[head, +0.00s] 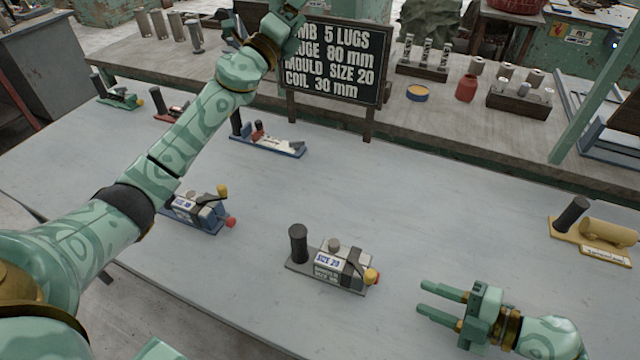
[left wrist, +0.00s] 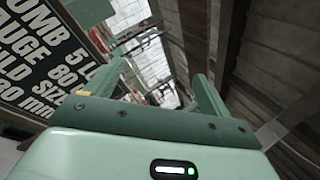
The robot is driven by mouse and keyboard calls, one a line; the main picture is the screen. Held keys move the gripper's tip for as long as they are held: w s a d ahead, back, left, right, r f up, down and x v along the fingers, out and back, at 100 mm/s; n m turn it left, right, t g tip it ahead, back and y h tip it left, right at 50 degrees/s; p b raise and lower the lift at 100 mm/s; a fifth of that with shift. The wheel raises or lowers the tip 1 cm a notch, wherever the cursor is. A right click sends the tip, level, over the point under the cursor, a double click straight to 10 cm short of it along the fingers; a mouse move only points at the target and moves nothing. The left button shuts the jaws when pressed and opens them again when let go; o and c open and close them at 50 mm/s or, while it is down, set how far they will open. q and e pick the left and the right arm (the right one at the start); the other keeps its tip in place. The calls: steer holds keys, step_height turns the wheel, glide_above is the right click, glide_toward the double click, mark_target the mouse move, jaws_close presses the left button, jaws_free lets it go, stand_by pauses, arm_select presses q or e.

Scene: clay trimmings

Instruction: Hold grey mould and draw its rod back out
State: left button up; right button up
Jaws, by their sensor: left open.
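The grey mould (head: 338,266) sits on a grey base on the table, with a black upright handle (head: 298,243) at its left end and a "SIZE 20" label. In the left wrist view the left gripper (left wrist: 165,80) is open and empty, pointing at the roof.
A blue mould (head: 195,212) with yellow and red knobs stands left of the grey one. A blue-based tool (head: 268,143) lies behind. A yellow tool (head: 598,236) is at right. A black sign (head: 336,62) stands at the rear edge. The middle of the table (head: 440,200) is clear.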

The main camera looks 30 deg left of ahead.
arm_select(q)
steer(key=s+d+r+m+g+h, duration=0.1)
steer(key=s+d+m+g+h, duration=0.1)
steer(key=d+m+g+h, duration=0.5)
steer(key=s+d+r+m+g+h, duration=0.1)
steer(key=s+d+m+h, duration=0.3)
steer(key=d, duration=0.8)
steer(key=s+d+f+m+g+y, duration=0.1)
steer(key=s+d+f+m+g, duration=0.3)
steer(key=d+m+g, duration=0.35)
steer(key=m+g+y, duration=0.7)
steer(key=y, duration=0.8)
glide_toward(320, 250)
step_height(320, 250, down, 11)
steer(key=shift+s+a+f, duration=0.1)
steer(key=shift+s, duration=0.05)
